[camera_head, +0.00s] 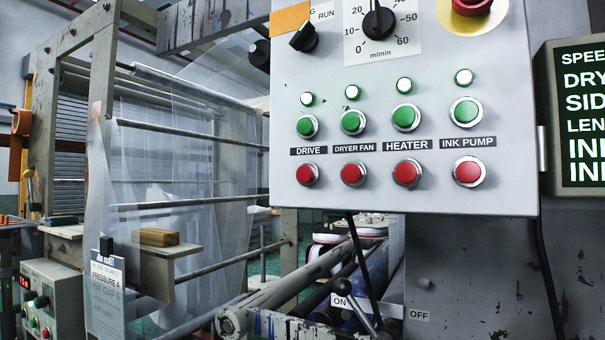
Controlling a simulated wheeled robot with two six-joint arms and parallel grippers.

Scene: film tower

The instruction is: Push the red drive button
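The red drive button (307,174) is the leftmost in the lower row of red buttons on the grey control panel (440,110). It sits in a metal ring just below the black DRIVE label (308,151). Neither of my grippers is in the head view, and nothing covers the red drive button.
Red buttons for dryer fan (352,174), heater (407,173) and ink pump (469,172) stand to the right. A dark display (583,120) is at the right edge. A lever (358,310) stands below the panel. Film (190,170) and rollers fill the left.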

